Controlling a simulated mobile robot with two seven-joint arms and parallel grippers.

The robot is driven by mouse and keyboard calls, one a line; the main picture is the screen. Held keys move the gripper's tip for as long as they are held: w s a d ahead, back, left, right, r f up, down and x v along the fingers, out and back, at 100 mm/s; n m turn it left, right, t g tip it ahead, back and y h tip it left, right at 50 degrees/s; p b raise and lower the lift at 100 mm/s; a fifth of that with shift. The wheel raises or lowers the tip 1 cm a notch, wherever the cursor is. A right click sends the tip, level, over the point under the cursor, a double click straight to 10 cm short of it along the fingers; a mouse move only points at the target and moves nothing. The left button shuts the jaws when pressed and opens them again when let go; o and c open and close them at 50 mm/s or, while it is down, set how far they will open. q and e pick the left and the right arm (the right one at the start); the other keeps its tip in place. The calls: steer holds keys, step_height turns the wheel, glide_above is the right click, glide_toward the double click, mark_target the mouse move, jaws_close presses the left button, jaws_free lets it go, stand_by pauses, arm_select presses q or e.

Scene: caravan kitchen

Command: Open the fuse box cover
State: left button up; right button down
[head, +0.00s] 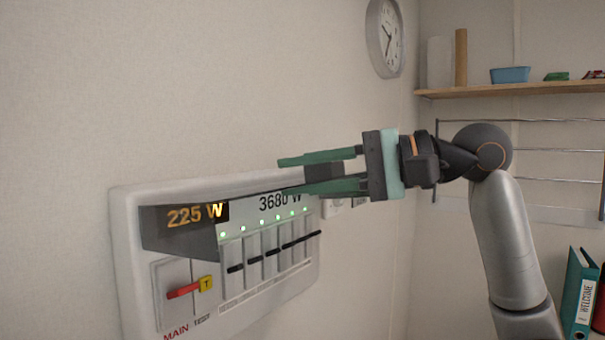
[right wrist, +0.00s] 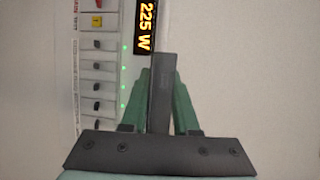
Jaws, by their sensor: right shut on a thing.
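The white fuse box (head: 125,250) is on the wall at the lower left of the head view. Its dark grey cover (head: 180,236) shows as a thin panel jutting out across the upper part of the box. The breaker row (head: 265,262) shows uncovered below it. My right gripper (head: 282,176) comes from the right, at the box's upper right, shut on a dark grey piece that appears to belong to the cover. In the right wrist view this dark piece (right wrist: 161,92) stands between the green fingers. My left gripper is not in view.
The box has a red main switch (head: 183,290), a yellow test button (head: 205,284) and lit wattage displays. A clock (head: 385,38) hangs above. A wooden shelf (head: 510,89), a wire rack (head: 560,150) and a teal binder (head: 580,290) are at the right. The wall above the box is clear.

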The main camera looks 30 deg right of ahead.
steer(key=shift+r, duration=0.2)
stand_by(0.3)
steer(key=f+t+y+b, duration=0.1)
steer(key=b, duration=0.1)
steer(key=s+f+n+b, duration=0.1)
steer(key=b, duration=0.2)
steer(key=d+f+t+y+b, duration=0.1)
steer(key=b, duration=0.2)
steer(key=shift+s+f+t+y, duration=0.25)
steer(key=shift+s+t+y, duration=0.05)
steer(key=shift+s, duration=0.1)
steer(key=c, duration=0.7)
jaws_free()
steer(key=shift+a+f, duration=0.1)
steer(key=shift+f, duration=0.1)
